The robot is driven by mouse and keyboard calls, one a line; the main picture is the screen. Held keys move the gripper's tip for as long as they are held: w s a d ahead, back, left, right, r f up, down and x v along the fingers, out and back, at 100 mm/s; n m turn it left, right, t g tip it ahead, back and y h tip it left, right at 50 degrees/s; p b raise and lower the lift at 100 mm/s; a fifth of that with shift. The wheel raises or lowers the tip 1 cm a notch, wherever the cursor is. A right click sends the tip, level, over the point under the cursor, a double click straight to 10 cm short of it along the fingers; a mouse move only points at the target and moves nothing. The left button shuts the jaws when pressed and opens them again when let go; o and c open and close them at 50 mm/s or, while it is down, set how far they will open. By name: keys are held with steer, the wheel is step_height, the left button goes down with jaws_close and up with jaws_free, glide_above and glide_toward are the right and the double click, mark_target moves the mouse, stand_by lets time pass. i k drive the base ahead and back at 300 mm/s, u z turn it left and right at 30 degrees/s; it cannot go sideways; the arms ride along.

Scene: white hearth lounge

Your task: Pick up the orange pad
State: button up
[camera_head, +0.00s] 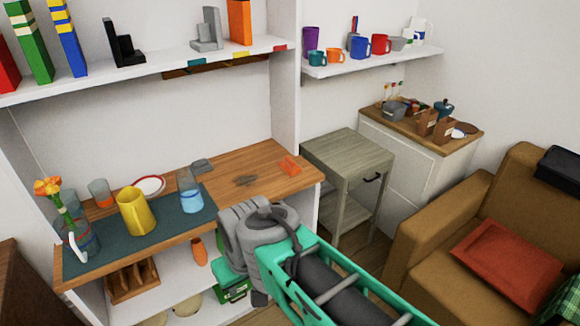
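A small orange pad (289,165) lies on the wooden desk top (260,160), near its right end. It looks like a short block or stack, and its details are too small to make out. My arm reaches in from the bottom right, and my gripper (245,232) is at its grey end in front of the desk's front edge. It is below and left of the pad in the picture and apart from it. The fingers are not clearly visible, so I cannot tell whether they are open or shut.
A dark mat (160,232) on the desk's left holds a yellow jug (135,211) and a clear blue jug (190,191). Dark flat items lie left of the pad. A shelf (160,66) runs above. A grey side table (348,155) and brown sofa (430,220) stand right.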

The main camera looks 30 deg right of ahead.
mark_target(291, 169)
steer(key=z, duration=1.25)
steer(key=i, duration=1.55)
steer(key=u, duration=2.75)
